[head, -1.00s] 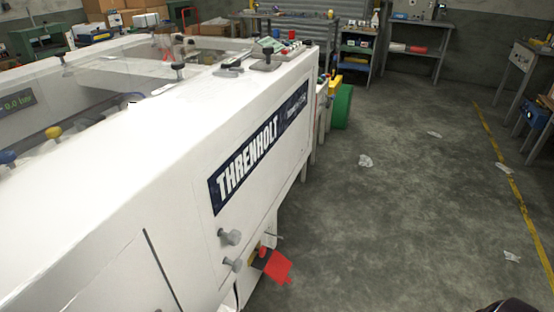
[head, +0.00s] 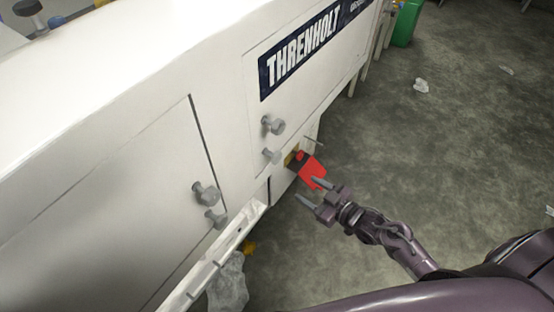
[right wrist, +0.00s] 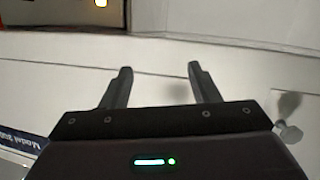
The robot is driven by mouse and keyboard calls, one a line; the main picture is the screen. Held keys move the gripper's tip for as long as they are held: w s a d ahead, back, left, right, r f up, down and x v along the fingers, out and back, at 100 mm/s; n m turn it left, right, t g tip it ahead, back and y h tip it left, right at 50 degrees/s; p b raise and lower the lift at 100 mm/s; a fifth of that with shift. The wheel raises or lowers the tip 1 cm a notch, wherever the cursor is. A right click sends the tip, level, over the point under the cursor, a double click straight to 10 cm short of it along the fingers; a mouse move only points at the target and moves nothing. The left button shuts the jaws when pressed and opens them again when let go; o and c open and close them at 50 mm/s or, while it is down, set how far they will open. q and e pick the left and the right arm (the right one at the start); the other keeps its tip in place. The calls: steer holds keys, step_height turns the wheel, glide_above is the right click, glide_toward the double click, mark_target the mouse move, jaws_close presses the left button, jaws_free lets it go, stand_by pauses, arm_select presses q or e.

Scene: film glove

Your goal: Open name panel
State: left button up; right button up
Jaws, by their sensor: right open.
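The white name panel (head: 330,75) is on the side of the white machine and bears a dark blue THRENHOLT nameplate (head: 300,55). It sits flush with the machine side. My right gripper (head: 313,191) is open and empty, below and to the right of these knobs, and looks close to the red part. In the right wrist view its two fingers (right wrist: 160,82) are apart, with white panel surface beyond them. My left gripper is not in view.
A red switch handle (head: 312,171) juts out below the panel. Another panel with two grey knobs (head: 206,194) is to the left. A white ledge (head: 222,255) and a clear plastic bag (head: 228,282) are below. Concrete floor (head: 440,150) is open on the right.

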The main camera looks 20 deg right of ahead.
mark_target(279, 159)
steer(key=a+r+n+y, duration=0.3)
steer(key=a+r+y, duration=0.1)
steer(key=r, duration=0.7)
steer(key=shift+t, duration=0.3)
steer(key=x, duration=0.7)
steer(key=shift+w+f, duration=0.15)
steer(key=shift+w, duration=0.35)
jaws_close()
